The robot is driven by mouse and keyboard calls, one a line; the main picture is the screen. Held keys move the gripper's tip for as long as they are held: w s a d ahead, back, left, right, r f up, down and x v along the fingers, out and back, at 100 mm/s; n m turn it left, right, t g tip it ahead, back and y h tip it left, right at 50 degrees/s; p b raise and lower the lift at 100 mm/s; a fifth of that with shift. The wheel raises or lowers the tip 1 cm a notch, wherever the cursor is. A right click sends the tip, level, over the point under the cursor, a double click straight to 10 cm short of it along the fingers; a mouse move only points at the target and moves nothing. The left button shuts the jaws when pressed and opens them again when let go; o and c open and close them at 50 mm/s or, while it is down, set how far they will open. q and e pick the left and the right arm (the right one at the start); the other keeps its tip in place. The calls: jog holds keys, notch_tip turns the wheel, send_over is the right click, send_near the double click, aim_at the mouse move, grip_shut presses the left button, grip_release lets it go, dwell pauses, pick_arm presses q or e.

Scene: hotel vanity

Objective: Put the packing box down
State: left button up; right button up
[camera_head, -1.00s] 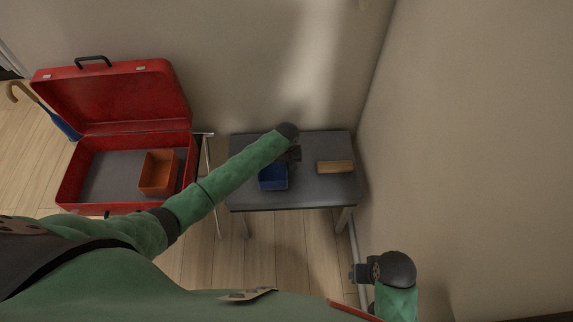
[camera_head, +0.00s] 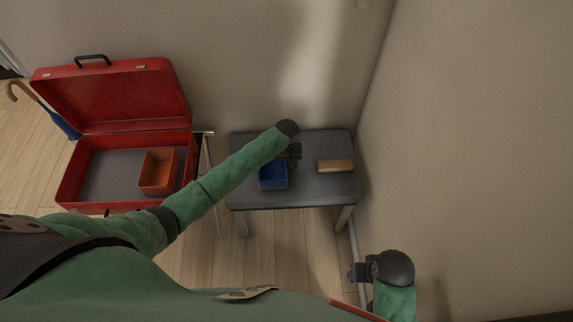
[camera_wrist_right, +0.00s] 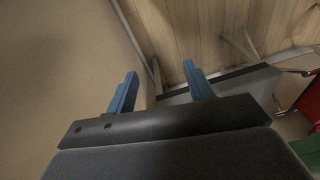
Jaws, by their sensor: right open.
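A small blue open box (camera_head: 273,178) is at the front left part of the dark grey table (camera_head: 315,192) and appears to rest on its top. My left gripper (camera_head: 290,155) is at the box's back right edge. The fingers are small and partly hidden by my arm, so I cannot tell whether they hold the rim. An orange open box (camera_head: 158,184) sits inside the red suitcase. My right gripper (camera_head: 357,272) is to the front right, away from the table. In the right wrist view its two blue fingers (camera_wrist_right: 158,88) are apart with nothing between them.
The open red suitcase (camera_head: 112,98) stands left of the table on a rack. A brown block-shaped object (camera_head: 335,166) lies on the table's right side. Walls close in behind and to the right. A cane (camera_head: 22,92) and a blue object lean at far left.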

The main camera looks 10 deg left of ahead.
pick_arm(q)
notch_tip(320, 180, up, 9)
jog(key=shift+r+b, duration=0.1)
jog(key=shift+b, duration=0.3)
jog(key=shift+r, duration=0.85)
jog(key=s+d+m+h, duration=0.1)
jog(key=s+d+m, duration=0.15)
jog(key=s, duration=0.75)
jog(key=s+d+m+h, duration=0.1)
jog(key=s+d, duration=0.2)
jog(key=s, duration=0.7)
jog(key=s+a+r, duration=0.2)
jog(key=s, duration=0.4)
jog(key=s+a+r+m+t, duration=0.1)
jog(key=s+a+r, duration=0.1)
jog(key=s, duration=0.5)
jog(key=s+a+r, duration=0.2)
jog(key=s, duration=0.5)
jog(key=shift+s+a+r+m+t+y, duration=0.25)
jog(key=shift+r+m+t+y, duration=0.05)
jog(key=shift+m+y, duration=0.1)
pick_arm(e)
jog(key=shift+s+d+r, duration=0.1)
jog(key=shift+s+r, duration=0.1)
jog(key=shift+r, duration=0.5)
jog(key=shift+s+d+r, duration=0.1)
jog(key=shift+s+r, duration=0.05)
jog(key=shift+r, duration=0.55)
jog(key=shift+s+r, duration=0.2)
jog(key=shift+r, duration=0.5)
